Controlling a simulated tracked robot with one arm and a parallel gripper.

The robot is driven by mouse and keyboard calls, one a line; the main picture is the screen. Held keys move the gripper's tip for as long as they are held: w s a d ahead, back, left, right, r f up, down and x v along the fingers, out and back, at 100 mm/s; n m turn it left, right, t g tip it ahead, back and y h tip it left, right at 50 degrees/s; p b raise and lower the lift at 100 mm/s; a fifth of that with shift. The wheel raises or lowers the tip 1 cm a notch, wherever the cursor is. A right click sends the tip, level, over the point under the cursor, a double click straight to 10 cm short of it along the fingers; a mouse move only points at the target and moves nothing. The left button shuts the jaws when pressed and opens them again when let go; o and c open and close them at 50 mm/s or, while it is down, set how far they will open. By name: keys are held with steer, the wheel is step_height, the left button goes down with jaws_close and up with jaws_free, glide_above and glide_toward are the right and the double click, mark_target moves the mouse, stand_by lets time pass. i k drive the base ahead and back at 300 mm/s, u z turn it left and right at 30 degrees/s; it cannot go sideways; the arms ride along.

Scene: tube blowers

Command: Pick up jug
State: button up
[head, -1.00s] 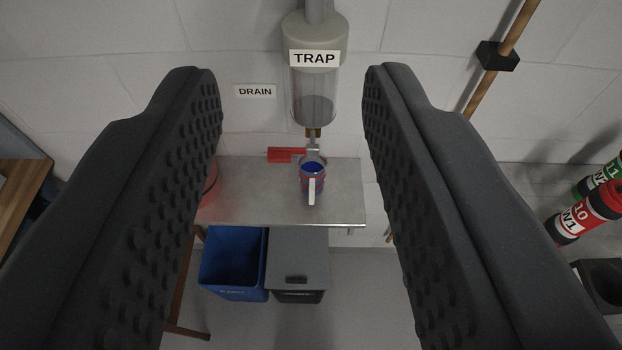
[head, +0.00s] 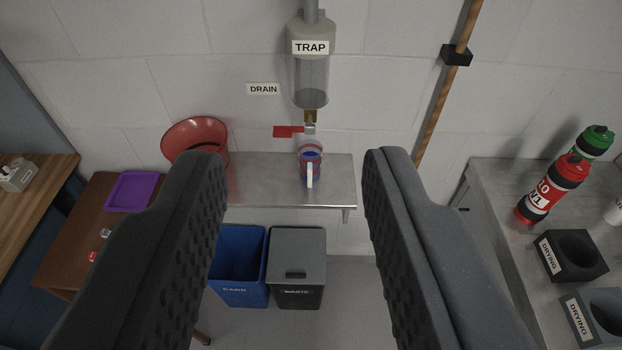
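The jug (head: 311,173) is a small see-through cup with red bands, blue inside and a pale handle facing me. It stands upright on the metal shelf (head: 262,190), below the trap's outlet. My gripper (head: 292,165) is open, with its two dark studded fingers wide apart. The jug shows in the gap between the fingers, well beyond the fingertips, and nothing is held.
The trap cylinder (head: 311,80) and red valve handle (head: 288,131) hang above the jug. Blue (head: 238,290) and grey (head: 297,285) bins stand below. A bench at right holds bottles (head: 552,185) and drying blocks (head: 571,255).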

mark_target(310, 150)
steer(key=u, duration=0.1)
steer(key=i, duration=1.35)
steer(key=z, duration=0.75)
